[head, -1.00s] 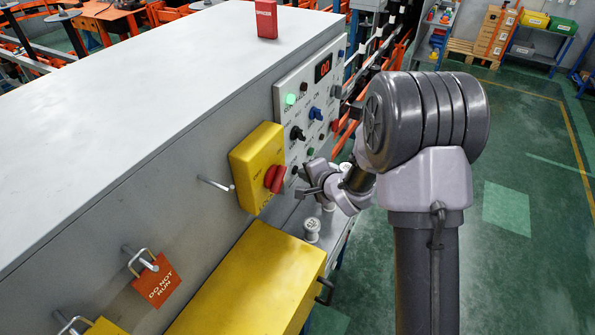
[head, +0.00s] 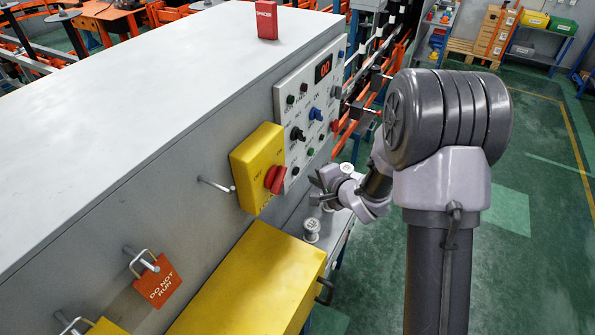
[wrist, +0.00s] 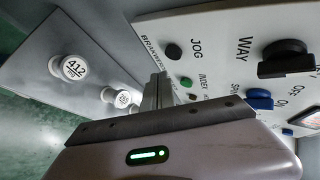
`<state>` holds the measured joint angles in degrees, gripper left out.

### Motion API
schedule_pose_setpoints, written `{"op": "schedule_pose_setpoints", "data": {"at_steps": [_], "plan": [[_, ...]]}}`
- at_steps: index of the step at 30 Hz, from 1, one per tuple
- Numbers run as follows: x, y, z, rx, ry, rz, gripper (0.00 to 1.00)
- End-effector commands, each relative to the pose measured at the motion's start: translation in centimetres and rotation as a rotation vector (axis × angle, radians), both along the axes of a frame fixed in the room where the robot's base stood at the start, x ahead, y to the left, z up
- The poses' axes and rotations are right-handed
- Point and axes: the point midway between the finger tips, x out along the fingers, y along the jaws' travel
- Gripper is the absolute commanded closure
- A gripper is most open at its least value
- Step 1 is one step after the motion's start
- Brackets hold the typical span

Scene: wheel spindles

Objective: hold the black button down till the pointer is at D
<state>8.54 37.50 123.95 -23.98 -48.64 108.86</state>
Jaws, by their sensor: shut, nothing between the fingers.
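The round black button (wrist: 173,51), labelled JOG, is on the pale control panel (wrist: 215,30) in the wrist view. It also shows in the head view (head: 295,170), low on the panel near the red knob. My gripper (head: 316,188) is shut and empty, a little to the right of and below the button. In the wrist view its fingertips (wrist: 158,90) stand clear of the button. No pointer or letter D can be made out in either view.
A green button (wrist: 187,81) is beside the black one. A black selector (wrist: 286,58) and a blue selector (wrist: 259,98) are also on the panel. A yellow box with a red knob (head: 275,179) juts out nearby. White numbered caps (wrist: 74,67) stand on the grey ledge below.

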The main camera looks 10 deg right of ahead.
Motion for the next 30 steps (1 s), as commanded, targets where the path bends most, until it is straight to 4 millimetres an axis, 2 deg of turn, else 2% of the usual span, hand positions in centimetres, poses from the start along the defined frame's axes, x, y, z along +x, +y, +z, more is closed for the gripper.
{"op": "schedule_pose_setpoints", "data": {"at_steps": [9, 24, 26, 28, 30], "plan": [[-1.7, -2.4, 0.1, 0.000, 0.000, -0.002, 1.00], [-1.9, -2.7, 0.1, -0.003, -0.001, -0.001, 1.00], [-1.9, -3.0, 0.6, -0.037, -0.006, -0.006, 1.00], [-2.1, -4.2, 2.6, -0.153, -0.012, -0.025, 1.00], [-3.9, -5.8, 5.7, -0.329, 0.007, -0.046, 1.00]]}}
